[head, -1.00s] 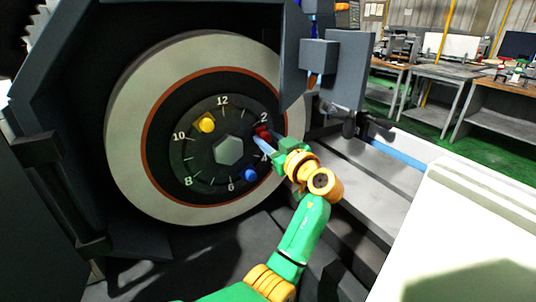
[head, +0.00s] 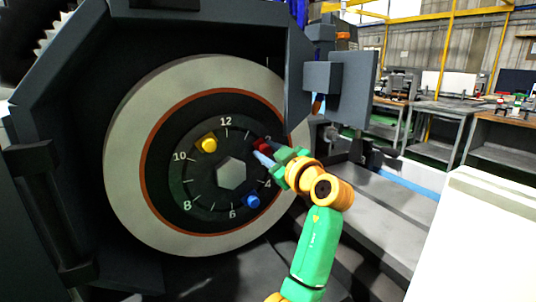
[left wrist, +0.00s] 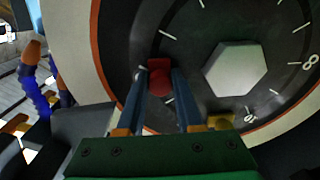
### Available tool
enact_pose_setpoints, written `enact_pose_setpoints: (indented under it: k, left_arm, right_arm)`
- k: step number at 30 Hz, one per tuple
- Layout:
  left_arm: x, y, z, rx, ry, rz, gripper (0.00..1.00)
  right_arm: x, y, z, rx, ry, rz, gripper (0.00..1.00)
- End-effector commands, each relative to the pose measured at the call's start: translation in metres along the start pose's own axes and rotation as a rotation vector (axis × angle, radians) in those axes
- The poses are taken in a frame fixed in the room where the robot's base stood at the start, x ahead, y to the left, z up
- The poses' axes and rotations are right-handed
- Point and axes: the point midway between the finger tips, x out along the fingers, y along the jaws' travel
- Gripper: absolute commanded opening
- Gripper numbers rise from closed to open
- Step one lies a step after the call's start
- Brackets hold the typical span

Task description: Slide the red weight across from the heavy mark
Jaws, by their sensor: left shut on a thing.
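The red weight (head: 262,145) sits on the dark numbered dial on the wheel's face, close beside the 2. My left gripper (head: 262,153) comes in from the lower right and is shut on it. In the left wrist view the red weight (left wrist: 159,82) is between the two fingers. A yellow weight (head: 208,144) sits near 11 and a blue weight (head: 252,201) near 5. I see no mark labelled heavy. The 2 is partly hidden by the red weight and gripper. My right gripper is not in view.
A hexagonal nut (head: 231,173) stands at the dial's centre. The pale grinding wheel (head: 125,150) surrounds the dial inside a dark housing (head: 55,130). A grey block (head: 322,76) on the machine is above my left arm. Workbenches (head: 440,108) stand at the back right.

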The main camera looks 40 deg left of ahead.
Motion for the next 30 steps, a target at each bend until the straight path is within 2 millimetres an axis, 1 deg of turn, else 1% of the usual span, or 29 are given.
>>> enact_pose_setpoints:
  k: [4, 5, 6, 7, 8, 15, 17, 19, 24, 27, 30]
  left_arm:
    - [0.0, 0.001, -0.002, 0.0, 0.003, 0.003, 0.0]
    - [0.0, 0.001, -0.002, 0.0, 0.003, 0.003, 0.43]
    - [0.0, 0.001, -0.001, 0.0, 0.003, 0.003, 0.54]
    - [0.0, 0.001, -0.001, 0.0, 0.003, 0.003, 0.62]
    - [0.0, 0.001, -0.001, 0.0, 0.002, 0.003, 0.63]
    - [0.0, 0.0, 0.0, 0.001, 0.001, 0.002, 0.63]
    - [-0.004, 0.0, 0.001, 0.0, 0.0, 0.002, 0.63]
    - [-0.015, -0.001, 0.003, -0.002, 0.0, 0.005, 0.63]
    - [-0.052, -0.001, 0.004, -0.003, -0.001, 0.004, 0.63]
    - [-0.066, -0.001, 0.002, 0.0, 0.0, 0.003, 0.63]
    - [-0.071, 0.0, 0.0, 0.0, 0.001, 0.003, 0.63]
  right_arm:
    - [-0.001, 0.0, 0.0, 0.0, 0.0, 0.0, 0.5]
    - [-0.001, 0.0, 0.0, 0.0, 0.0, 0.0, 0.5]
    - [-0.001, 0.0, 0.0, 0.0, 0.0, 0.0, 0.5]
    - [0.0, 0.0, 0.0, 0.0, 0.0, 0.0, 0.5]
    - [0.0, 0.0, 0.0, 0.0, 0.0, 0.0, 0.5]
    - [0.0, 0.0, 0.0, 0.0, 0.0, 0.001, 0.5]
    - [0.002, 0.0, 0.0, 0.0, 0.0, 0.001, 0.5]
    - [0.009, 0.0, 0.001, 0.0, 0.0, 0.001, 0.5]
    - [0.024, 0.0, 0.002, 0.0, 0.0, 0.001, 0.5]
    - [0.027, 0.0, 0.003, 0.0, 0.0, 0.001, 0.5]
    - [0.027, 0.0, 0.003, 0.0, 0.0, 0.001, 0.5]
